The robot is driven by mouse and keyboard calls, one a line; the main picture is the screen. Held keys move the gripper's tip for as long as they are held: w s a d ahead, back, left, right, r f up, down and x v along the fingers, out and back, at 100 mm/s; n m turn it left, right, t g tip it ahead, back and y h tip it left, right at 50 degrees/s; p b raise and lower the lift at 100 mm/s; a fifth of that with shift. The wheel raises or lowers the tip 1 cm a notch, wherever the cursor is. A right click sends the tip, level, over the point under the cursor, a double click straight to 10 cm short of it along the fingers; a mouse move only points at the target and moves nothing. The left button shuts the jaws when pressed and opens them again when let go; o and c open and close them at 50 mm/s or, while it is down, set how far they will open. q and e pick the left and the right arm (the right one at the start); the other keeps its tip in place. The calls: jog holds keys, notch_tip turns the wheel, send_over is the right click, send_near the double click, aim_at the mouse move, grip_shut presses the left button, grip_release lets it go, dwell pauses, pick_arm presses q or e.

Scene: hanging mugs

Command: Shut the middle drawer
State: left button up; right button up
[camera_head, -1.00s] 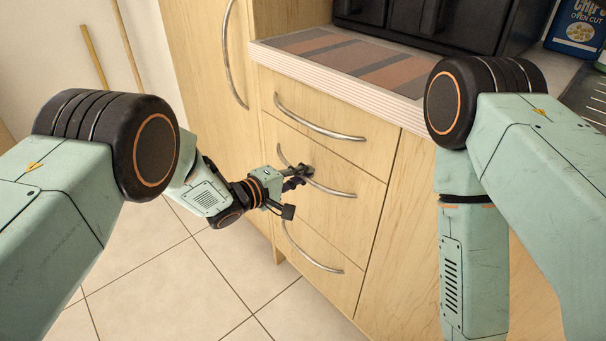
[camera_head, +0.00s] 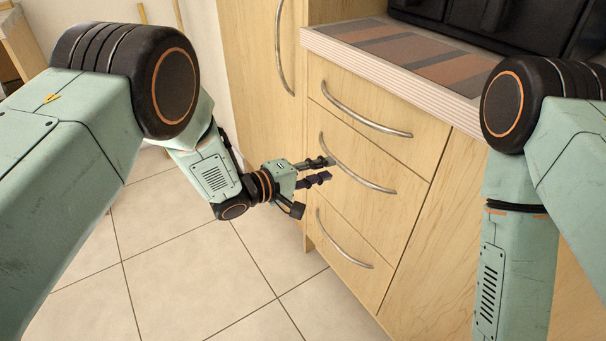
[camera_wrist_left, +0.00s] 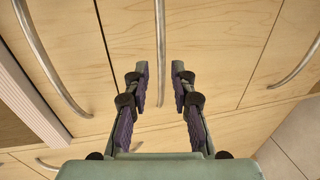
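The middle drawer (camera_head: 355,185) is light wood with a curved metal handle (camera_head: 368,180). Its front looks flush with the drawers above and below it. My left gripper (camera_head: 327,170) is beside the handle's left part, with its two dark fingers spread and nothing held. In the left wrist view the open fingers (camera_wrist_left: 160,85) point at the drawer front, and the handle (camera_wrist_left: 160,40) lines up with the gap between them. It looks a little apart from the fingertips. My right arm shows at the right of the head view, but its gripper is out of view.
The top drawer (camera_head: 335,90) and bottom drawer (camera_head: 335,255) have similar handles and look shut. A striped countertop (camera_head: 400,50) overhangs above. A tall cupboard door (camera_head: 250,60) stands to the left. The tiled floor (camera_head: 190,270) left of the drawers is clear.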

pick_arm(q)
jog(key=v, duration=0.5)
jog(key=shift+s+a, duration=0.1)
dwell(0.3)
jog(key=s+a+f+m+g+y+p, duration=0.1)
jog(key=s+a+f+m+y+p, duration=0.1)
jog(key=s+a+f+m+y, duration=0.65)
jog(key=s+a+f+n+g+y+p, duration=0.1)
jog(key=s+a, duration=0.5)
jog(key=s, duration=0.9)
jog(key=s+a+f+n+g+y+p, duration=0.1)
jog(key=s+a+g+y+p, duration=0.2)
jog(key=s, duration=1.3)
jog(key=a+g+p, duration=0.2)
jog(key=a+g, duration=0.1)
jog(key=a, duration=0.1)
jog(key=shift+a+g, duration=0.2)
jog(key=shift+g, duration=0.2)
